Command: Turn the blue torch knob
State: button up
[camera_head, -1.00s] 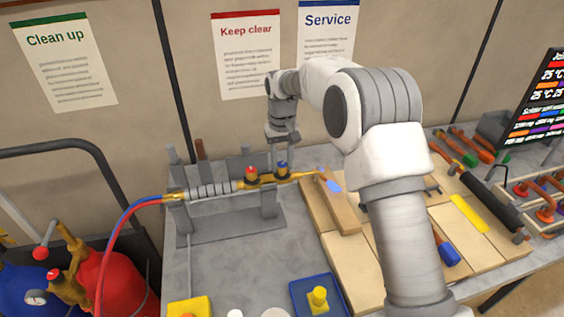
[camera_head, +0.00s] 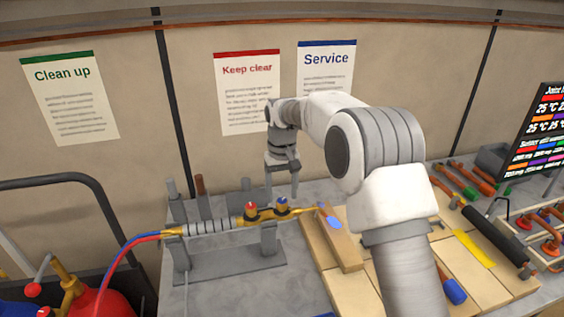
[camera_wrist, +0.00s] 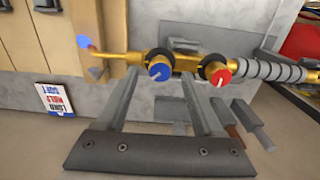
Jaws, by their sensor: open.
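The blue torch knob (camera_head: 282,203) sits on top of the brass torch body, right of the red knob (camera_head: 251,208). In the wrist view the blue knob (camera_wrist: 159,71) is a round dial with a white mark, left of the red knob (camera_wrist: 217,77). The torch (camera_head: 215,225) rests level on a grey stand (camera_head: 225,262). My gripper (camera_head: 281,192) points down above and behind the torch, near the blue knob. Its two fingers are apart with nothing between them. In the wrist view the fingers (camera_wrist: 158,105) reach towards the torch, with the blue knob near the gap's far end.
Red and blue hoses (camera_head: 125,250) run left from the torch to a red cylinder (camera_head: 95,298). Wooden boards (camera_head: 336,243) lie right of the torch tip. Several tools and pipes lie farther right. Upright grey posts (camera_head: 245,190) stand behind the stand.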

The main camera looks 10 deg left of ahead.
aim_at(282, 201)
notch_tip(282, 201, up, 15)
dwell(0.6)
